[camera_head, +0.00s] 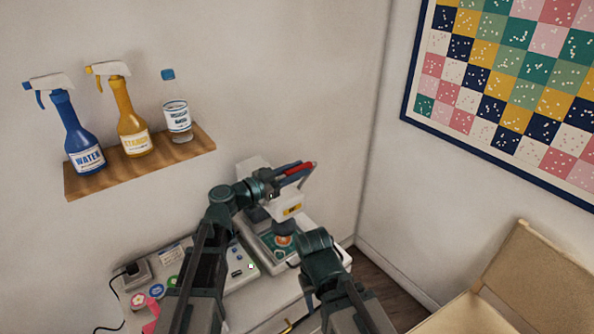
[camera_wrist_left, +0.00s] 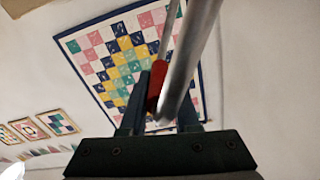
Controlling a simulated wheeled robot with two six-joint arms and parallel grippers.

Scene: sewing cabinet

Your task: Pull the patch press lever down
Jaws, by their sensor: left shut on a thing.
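The patch press (camera_head: 291,208) is a white machine with an orange label, standing at the back of the cabinet top. Its lever has a red grip (camera_head: 301,168) raised at the upper right of the press. My left gripper (camera_head: 289,179) is shut on the red grip from the left. In the left wrist view the red grip (camera_wrist_left: 156,84) sits between the two fingers, and a grey metal bar (camera_wrist_left: 184,62) crosses in front.
A wooden shelf (camera_head: 192,147) above left holds a blue spray bottle (camera_head: 72,130), a yellow spray bottle (camera_head: 130,115) and a clear bottle (camera_head: 177,118). Round patches (camera_head: 155,290) lie on the cabinet top (camera_head: 268,296). A beige chair (camera_head: 530,282) stands at right.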

